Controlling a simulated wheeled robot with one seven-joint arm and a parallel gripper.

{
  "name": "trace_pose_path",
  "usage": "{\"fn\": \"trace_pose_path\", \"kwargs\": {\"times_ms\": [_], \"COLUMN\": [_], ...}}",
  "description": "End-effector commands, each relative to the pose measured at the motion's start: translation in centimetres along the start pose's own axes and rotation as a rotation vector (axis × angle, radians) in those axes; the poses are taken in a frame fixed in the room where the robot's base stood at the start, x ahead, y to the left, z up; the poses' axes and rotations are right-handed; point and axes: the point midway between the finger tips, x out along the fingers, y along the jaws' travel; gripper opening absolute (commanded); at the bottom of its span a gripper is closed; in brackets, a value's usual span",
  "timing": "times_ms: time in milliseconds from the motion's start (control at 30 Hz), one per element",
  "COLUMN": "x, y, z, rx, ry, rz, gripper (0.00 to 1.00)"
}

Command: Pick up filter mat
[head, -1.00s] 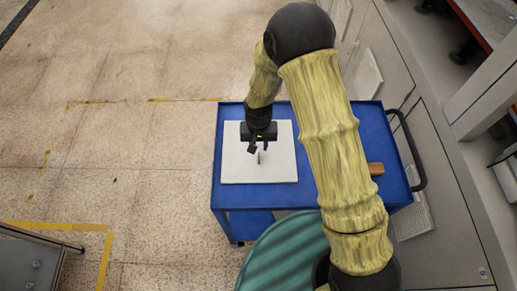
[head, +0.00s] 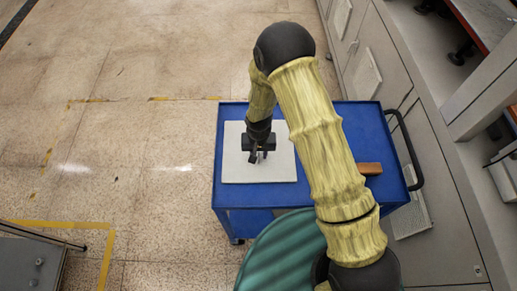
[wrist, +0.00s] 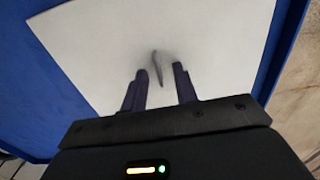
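The filter mat (head: 235,168) is a flat white square lying on the left part of the blue cart's top. In the wrist view, the mat (wrist: 95,50) fills most of the space beyond my fingers. A thin dark upright piece (wrist: 157,66) stands near its middle, with a dark soft patch around it. My gripper (head: 260,158) is low over the middle of the mat, pointing down. In the wrist view, my gripper (wrist: 158,76) has its two fingers apart, with the thin piece between their tips. I see no finger touching it.
The blue cart (head: 310,192) has a raised rim and a black handle (head: 408,150) on its right. A brown block (head: 369,169) lies at the cart's right side. A green ribbed round object (head: 285,250) is in front. Grey cabinets (head: 450,210) stand to the right; open floor lies left.

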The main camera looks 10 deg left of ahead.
Motion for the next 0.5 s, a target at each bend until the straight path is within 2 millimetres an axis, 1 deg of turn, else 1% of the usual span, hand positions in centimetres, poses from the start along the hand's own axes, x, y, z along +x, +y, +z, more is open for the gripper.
{"fn": "trace_pose_path", "kwargs": {"times_ms": [33,67,100,200,500], "x": [-0.01,-0.01,-0.01,-0.02,-0.03], "y": [0.00,0.00,0.00,0.00,0.00], "z": [0.00,0.00,0.00,0.00,0.00], "rx": [0.000,0.000,0.000,0.000,0.000], "ry": [0.000,0.000,0.000,0.000,0.000], "rz": [0.000,0.000,0.000,0.000,0.000], "gripper": [0.29,0.25,0.17,0.00,0.00]}}
